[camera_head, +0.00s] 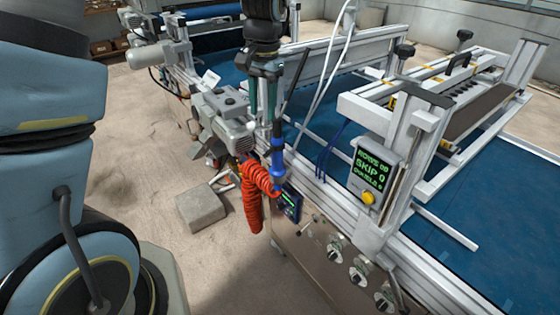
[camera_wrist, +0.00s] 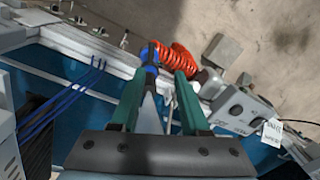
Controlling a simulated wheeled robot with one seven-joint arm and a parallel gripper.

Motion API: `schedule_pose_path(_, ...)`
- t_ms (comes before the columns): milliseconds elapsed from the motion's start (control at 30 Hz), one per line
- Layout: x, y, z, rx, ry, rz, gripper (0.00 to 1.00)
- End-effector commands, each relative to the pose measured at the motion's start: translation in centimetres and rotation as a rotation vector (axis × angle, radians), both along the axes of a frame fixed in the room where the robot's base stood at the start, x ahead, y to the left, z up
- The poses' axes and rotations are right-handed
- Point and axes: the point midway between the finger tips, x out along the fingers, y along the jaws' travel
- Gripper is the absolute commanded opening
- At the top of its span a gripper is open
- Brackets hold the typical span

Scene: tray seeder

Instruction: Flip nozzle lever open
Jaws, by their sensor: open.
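My gripper (camera_head: 264,114) points down, its two green fingers apart, just above a blue nozzle (camera_head: 277,158) at the machine's near side. In the wrist view the fingers of my gripper (camera_wrist: 158,78) stand either side of a tapering grey piece, with the blue nozzle (camera_wrist: 150,60) just past the left fingertip. A red coiled hose (camera_head: 256,182) hangs by the nozzle; it also shows in the wrist view (camera_wrist: 176,58). I cannot make out a separate lever on the nozzle, nor whether a finger touches it.
A grey motor unit (camera_head: 228,112) sits left of my gripper. A control box with a green display (camera_head: 374,166) stands to the right on the frame. Several knobs (camera_head: 334,247) line the front. The blue belt (camera_head: 490,200) is clear, and a grey block (camera_head: 201,206) lies on the floor.

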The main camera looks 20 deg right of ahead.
Motion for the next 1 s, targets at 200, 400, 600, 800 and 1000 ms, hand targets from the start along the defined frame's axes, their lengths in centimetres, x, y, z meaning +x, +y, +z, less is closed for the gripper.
schedule_pose_path(200,-0.5,-1.5,-1.0,0.011,0.003,-0.039,0.45)
schedule_pose_path(400,-0.4,-1.3,-4.2,0.012,0.004,-0.038,0.45)
schedule_pose_path(600,-0.1,-1.1,-7.8,0.011,0.004,-0.036,0.45)
schedule_pose_path(800,0.1,-1.1,-10.2,0.008,0.002,-0.037,0.45)
schedule_pose_path(1000,0.1,-1.1,-11.0,0.007,0.001,-0.037,0.45)
